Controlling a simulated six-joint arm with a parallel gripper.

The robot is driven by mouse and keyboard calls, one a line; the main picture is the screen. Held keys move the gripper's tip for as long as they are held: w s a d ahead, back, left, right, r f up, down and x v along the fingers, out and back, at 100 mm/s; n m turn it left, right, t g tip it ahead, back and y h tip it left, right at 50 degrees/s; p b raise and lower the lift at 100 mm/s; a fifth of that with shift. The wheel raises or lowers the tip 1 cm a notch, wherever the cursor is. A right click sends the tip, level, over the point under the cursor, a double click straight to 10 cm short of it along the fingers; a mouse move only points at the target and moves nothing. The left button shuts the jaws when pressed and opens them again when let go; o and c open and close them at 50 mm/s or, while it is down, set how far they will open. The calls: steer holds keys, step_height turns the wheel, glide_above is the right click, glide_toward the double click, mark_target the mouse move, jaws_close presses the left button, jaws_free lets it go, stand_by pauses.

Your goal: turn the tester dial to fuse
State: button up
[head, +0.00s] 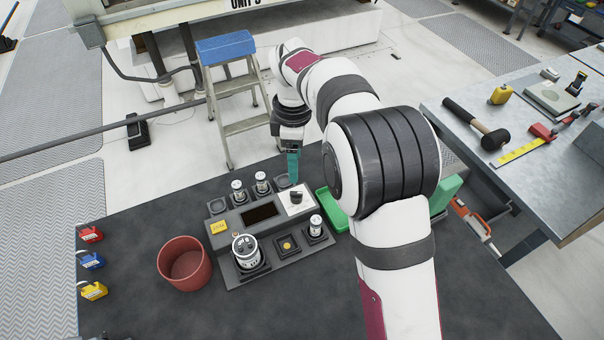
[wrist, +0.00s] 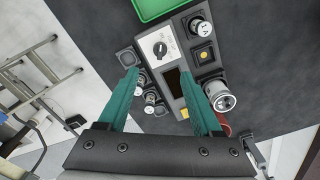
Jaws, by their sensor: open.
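The tester (head: 262,224) is a grey unit with a dark display, lying on the dark bench mat. Its dial (head: 296,197) is a black knob on a white plate at the unit's upper right. In the wrist view the dial (wrist: 161,48) shows on its white plate, ahead of and between my fingers; its markings are too small to read. My gripper (head: 293,170) has teal fingers and hangs just behind the dial, above it and apart from it. In the wrist view my gripper (wrist: 162,95) is open, with nothing between its fingers.
Several silver cylinders, one a large can (head: 246,252), stand in holders around the tester. A red-brown pot (head: 185,264) stands to the left and a green tray (head: 332,210) to the right. Coloured padlocks (head: 92,261) lie at the left edge. A stepladder (head: 232,100) stands behind the bench.

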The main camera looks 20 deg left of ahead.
mark_target(296, 192)
step_height(296, 192, down, 12)
steer(key=shift+r, duration=0.25)
jaws_close()
